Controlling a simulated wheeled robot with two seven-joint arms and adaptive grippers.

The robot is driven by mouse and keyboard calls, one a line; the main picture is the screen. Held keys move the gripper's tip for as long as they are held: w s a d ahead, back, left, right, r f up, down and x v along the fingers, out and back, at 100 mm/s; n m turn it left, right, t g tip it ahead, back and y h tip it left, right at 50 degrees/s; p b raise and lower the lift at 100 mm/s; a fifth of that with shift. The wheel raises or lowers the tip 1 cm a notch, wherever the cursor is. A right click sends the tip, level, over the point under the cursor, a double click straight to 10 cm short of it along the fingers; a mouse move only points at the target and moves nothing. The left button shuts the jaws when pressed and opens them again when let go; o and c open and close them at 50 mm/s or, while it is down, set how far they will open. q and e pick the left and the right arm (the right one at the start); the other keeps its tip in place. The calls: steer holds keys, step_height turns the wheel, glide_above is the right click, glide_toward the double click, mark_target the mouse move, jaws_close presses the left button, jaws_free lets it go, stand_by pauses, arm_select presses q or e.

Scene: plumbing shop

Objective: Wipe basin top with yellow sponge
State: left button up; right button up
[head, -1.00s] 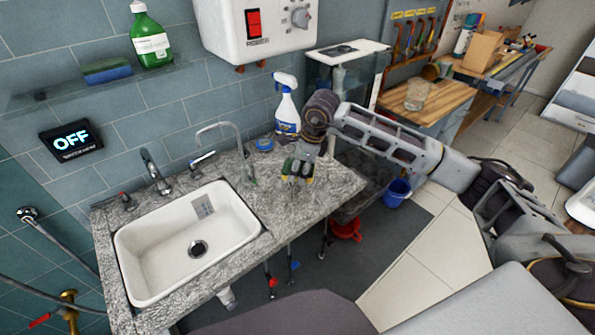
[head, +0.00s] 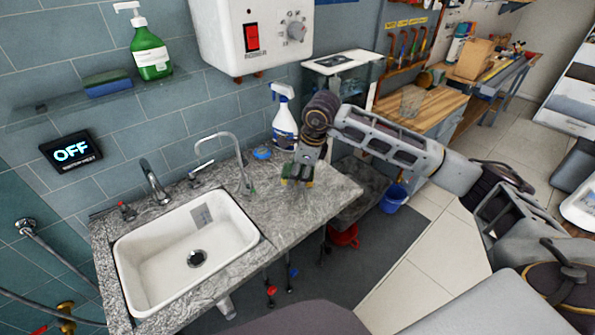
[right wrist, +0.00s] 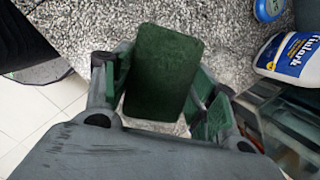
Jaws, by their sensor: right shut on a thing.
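The basin top (head: 240,247) is a speckled grey stone counter with a white sink (head: 150,262) set in its left part. My right gripper (head: 298,181) is low over the counter's right part, right of the sink. It is shut on a sponge, whose dark green face (right wrist: 163,72) fills the space between the fingers in the right wrist view. A little yellow shows at the gripper tips in the head view. I cannot tell whether the sponge touches the stone. My left gripper is out of view.
A spray bottle (head: 284,125) and a small blue round thing (head: 262,153) stand at the counter's back, close to my right gripper. Taps (head: 153,182) line the sink's back edge. A shelf above holds a green soap bottle (head: 151,55) and a blue-green sponge (head: 108,84).

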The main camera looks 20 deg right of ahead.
steer(key=s+d+r+p, duration=0.1)
steer(key=s+d+r, duration=0.1)
steer(key=s+r, duration=0.5)
steer(key=shift+s+d+r, duration=0.15)
steer(key=shift+s+d, duration=0.25)
steer(key=shift+s, duration=0.5)
